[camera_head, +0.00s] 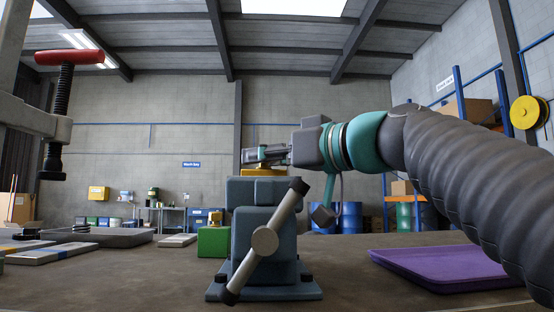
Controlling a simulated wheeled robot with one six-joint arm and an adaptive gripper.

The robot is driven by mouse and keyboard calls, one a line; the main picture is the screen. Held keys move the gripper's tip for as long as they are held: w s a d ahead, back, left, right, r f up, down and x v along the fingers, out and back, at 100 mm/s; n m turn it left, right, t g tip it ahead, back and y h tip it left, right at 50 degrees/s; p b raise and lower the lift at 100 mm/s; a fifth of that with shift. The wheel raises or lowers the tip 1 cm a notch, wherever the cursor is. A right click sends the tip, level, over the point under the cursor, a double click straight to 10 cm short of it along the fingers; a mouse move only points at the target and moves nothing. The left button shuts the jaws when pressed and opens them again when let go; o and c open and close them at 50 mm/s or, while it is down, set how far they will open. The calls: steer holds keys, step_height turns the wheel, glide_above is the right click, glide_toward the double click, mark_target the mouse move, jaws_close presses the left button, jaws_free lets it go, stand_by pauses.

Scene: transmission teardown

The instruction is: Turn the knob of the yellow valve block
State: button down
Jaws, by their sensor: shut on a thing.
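The yellow valve block (262,172) shows as a low yellow strip at the top of a blue-grey vise (262,225). The vise hides its lower part. My gripper (266,154) reaches in from the right, nearly level, with its fingers right over the yellow block. The fingers are shut on what seems to be the knob, which they hide from this view. I cannot tell how far the knob is turned.
The vise's slanted bar handle (265,240) sticks out in front. A purple tray (445,265) lies at the right under my arm. A green block (213,241) stands left of the vise. A red-handled screw clamp (62,110) hangs at the upper left. Flat trays (105,236) lie at the left.

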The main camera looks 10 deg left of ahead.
steer(key=n+g, duration=0.1)
steer(key=g, duration=0.1)
steer(key=n+g+y, duration=0.1)
steer(key=n+g, duration=0.1)
steer(key=shift+w+g+y, duration=0.15)
steer(key=shift+g+y, duration=0.15)
steer(key=shift+g, duration=0.1)
steer(key=n+g+p, duration=0.1)
steer(key=g, duration=0.1)
steer(key=n+g, duration=0.2)
steer(key=shift+r+p, duration=0.2)
steer(key=shift+p, duration=0.2)
steer(key=n+g+p, duration=0.2)
steer(key=g, duration=0.1)
steer(key=n+g+h+p, duration=0.1)
steer(key=n+g+p, duration=0.1)
steer(key=g, duration=0.1)
steer(key=shift+r+g+p, duration=0.1)
steer(key=shift+g+p, duration=0.25)
steer(key=shift+g, duration=0.05)
steer(key=n+g+h+p, duration=0.1)
steer(key=n+g+p, duration=0.1)
steer(key=g, duration=0.1)
steer(key=shift+h+p, duration=0.3)
steer(key=shift+h, duration=0.1)
steer(key=shift+f+n, duration=0.25)
steer(key=shift+n, duration=0.15)
steer(key=c, duration=0.8)
jaws_free()
steer(key=shift+s, duration=0.2)
